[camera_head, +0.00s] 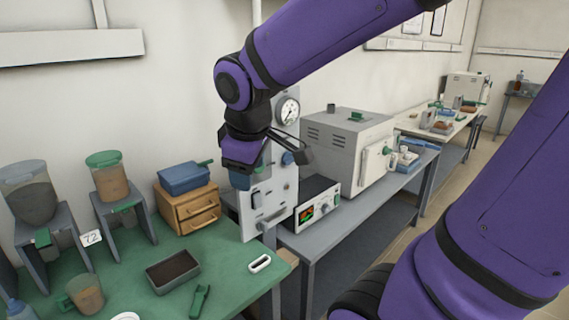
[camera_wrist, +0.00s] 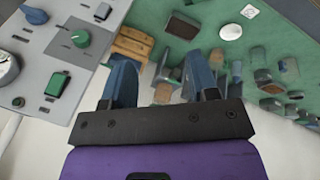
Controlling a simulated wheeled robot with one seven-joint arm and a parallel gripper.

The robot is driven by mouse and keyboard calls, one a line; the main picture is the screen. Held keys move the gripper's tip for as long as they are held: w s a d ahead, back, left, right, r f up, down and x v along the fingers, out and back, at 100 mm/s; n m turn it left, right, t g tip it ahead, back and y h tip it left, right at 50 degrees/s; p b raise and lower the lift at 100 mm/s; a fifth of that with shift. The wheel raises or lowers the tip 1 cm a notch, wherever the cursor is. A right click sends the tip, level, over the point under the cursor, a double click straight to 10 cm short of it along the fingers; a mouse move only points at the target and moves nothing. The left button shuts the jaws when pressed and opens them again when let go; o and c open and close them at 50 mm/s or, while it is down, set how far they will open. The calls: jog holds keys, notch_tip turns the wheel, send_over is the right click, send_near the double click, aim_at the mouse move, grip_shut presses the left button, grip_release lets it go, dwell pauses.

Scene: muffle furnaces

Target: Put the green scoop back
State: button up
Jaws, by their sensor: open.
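A small dark green tool (camera_head: 200,301), which looks like the green scoop, lies on the green table top near its front edge. A dark green handle (camera_head: 204,163) also sticks out at the blue box on the drawer unit; I cannot tell what it belongs to. My gripper (camera_head: 268,166) is in the air in front of the grey gauge panel, above and to the right of the table. In the wrist view my gripper (camera_wrist: 161,82) has its two blue-grey fingers apart with nothing held. The scoop cannot be made out surely in the wrist view.
The green table (camera_head: 225,265) bears a tray of dark material (camera_head: 173,271), a wooden drawer unit (camera_head: 188,208) with a blue box (camera_head: 184,179), and hoppers on stands (camera_head: 112,180). The gauge panel (camera_head: 262,205) stands close by. A furnace (camera_head: 345,150) is on the bench to the right.

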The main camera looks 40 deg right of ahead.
jog(key=s+r+m+t+y, duration=0.1)
jog(key=s+r+m, duration=0.3)
jog(key=s, duration=0.5)
jog(key=shift+s+m+t+y, duration=0.3)
jog(key=shift+s+m+y, duration=0.1)
jog(key=shift+m, duration=0.8)
